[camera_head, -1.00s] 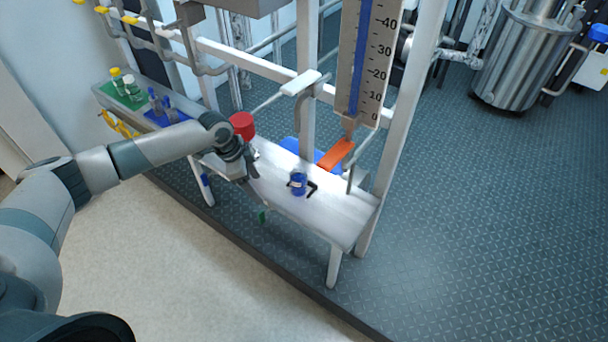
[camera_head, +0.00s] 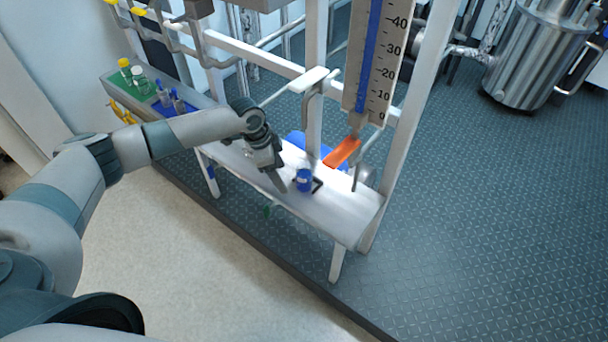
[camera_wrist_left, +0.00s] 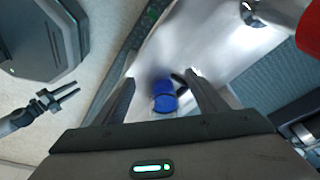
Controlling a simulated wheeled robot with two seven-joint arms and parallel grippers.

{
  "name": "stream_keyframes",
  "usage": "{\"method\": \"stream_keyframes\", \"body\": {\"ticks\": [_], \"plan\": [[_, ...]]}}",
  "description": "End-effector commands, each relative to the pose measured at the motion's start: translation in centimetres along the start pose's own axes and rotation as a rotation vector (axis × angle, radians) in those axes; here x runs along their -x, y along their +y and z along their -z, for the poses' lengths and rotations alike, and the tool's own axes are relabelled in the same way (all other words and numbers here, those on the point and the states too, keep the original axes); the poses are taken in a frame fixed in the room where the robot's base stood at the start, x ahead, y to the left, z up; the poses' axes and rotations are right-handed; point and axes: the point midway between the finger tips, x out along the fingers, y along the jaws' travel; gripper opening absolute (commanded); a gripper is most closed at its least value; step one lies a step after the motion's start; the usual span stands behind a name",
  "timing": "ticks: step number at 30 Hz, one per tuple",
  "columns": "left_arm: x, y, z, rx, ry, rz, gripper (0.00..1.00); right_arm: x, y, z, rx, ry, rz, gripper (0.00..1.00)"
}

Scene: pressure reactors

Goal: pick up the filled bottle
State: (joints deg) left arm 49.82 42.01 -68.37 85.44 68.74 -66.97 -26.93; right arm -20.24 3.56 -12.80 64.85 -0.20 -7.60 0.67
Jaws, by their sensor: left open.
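A blue bottle (camera_head: 304,180) stands on the light metal bench (camera_head: 345,215), beside a small black bracket (camera_head: 318,186). My left gripper (camera_head: 281,185) is open and empty, just left of the bottle in the head view. In the left wrist view the blue bottle (camera_wrist_left: 165,97) shows between the open fingers of my left gripper (camera_wrist_left: 163,88), seen from above. I cannot tell its fill level. My right gripper (camera_wrist_left: 77,92) shows small at the left of the wrist view, with its two fingers apart, away from the bench.
An orange valve handle (camera_head: 342,153) and a measuring column (camera_head: 376,60) are behind the bottle. A white frame post (camera_head: 410,110) stands right of it. A red object (camera_wrist_left: 309,30) is at the wrist view's top right. Several bottles stand on a green tray (camera_head: 116,80) at far left.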

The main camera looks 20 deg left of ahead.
Motion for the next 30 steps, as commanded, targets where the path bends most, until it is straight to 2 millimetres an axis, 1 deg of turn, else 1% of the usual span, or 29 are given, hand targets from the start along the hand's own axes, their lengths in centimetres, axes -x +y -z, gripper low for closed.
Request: {"method": "stream_keyframes", "body": {"ticks": [1, 3, 6, 17, 20, 23, 27, 30], "plan": [[-0.1, 0.0, 0.7, 0.0, 0.0, 0.0, 0.65, 0.2, -0.1, 0.3, 0.001, 0.009, 0.002, 0.31], [-0.3, 0.0, 1.4, 0.0, 0.0, 0.0, 0.65, 0.2, -0.3, 0.5, 0.001, 0.02, 0.004, 0.31], [-0.5, -0.1, 1.9, 0.001, -0.001, 0.001, 0.65, 0.2, -0.4, 0.6, 0.002, 0.029, 0.005, 0.31], [-0.6, 0.0, 2.0, 0.001, 0.0, 0.0, 0.65, 0.2, -0.4, 0.6, 0.002, 0.032, 0.005, 0.31], [-0.6, 0.0, 2.5, 0.0, 0.001, 0.0, 0.65, 0.3, -0.4, 0.7, 0.002, 0.035, 0.005, 0.31], [-0.8, 0.0, 3.5, -0.001, 0.002, 0.0, 0.65, 0.5, -0.4, 0.8, 0.003, 0.039, 0.005, 0.31], [-1.3, 0.0, 5.4, 0.0, 0.002, 0.0, 0.65, 0.8, -0.5, 0.9, 0.005, 0.052, 0.008, 0.31], [-1.6, 0.0, 6.8, 0.0, 0.001, 0.0, 0.65, 0.9, -0.4, -0.2, 0.007, 0.022, 0.007, 0.31]]}}
